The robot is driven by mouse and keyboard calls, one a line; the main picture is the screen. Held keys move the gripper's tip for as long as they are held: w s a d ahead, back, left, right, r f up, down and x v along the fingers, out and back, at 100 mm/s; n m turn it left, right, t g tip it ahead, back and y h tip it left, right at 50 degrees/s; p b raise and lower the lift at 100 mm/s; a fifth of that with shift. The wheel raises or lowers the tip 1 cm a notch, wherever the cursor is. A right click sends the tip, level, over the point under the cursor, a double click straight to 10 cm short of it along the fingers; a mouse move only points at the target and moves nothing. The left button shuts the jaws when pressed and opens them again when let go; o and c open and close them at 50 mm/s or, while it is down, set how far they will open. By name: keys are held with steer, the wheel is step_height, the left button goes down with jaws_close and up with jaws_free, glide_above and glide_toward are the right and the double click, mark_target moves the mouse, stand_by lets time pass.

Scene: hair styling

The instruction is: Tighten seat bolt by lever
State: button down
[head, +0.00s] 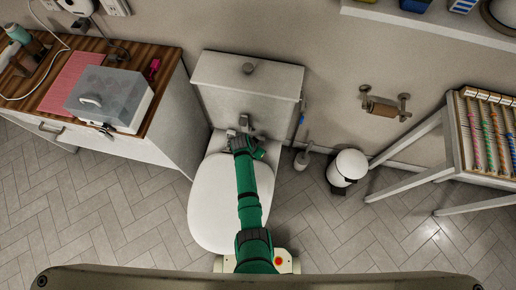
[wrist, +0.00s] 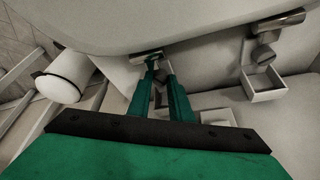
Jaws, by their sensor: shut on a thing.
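The white toilet (head: 222,205) stands in the middle of the head view, its seat below the cistern (head: 247,90). My gripper (head: 240,146) is over the seat's back edge, at the bolt fittings (head: 244,120). In the wrist view, the two green fingers of my gripper (wrist: 162,72) reach to a metal seat bolt (wrist: 147,57) and are shut on its small lever, which the fingertips mostly hide. A second metal bolt (wrist: 265,52) with a square white holder (wrist: 264,88) is to the right, apart from the fingers.
A wooden-topped cabinet (head: 178,120) with a clear-lidded box (head: 105,98) is at the left. A toilet brush (head: 303,158), a white bin (head: 348,167) and a rack (head: 455,150) stand at the right. A paper holder (head: 384,105) is on the wall. Tiled floor is open at both sides.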

steer(key=m, duration=0.2)
steer(key=m+g, duration=0.1)
steer(key=m+h, duration=0.1)
steer(key=m, duration=0.1)
steer(key=shift+w+a+m+g, duration=0.2)
steer(key=shift+a+m+g, duration=0.1)
steer(key=shift+g, duration=0.1)
stand_by(0.4)
steer(key=c, duration=1.6)
jaws_free()
steer(key=shift+d, duration=0.1)
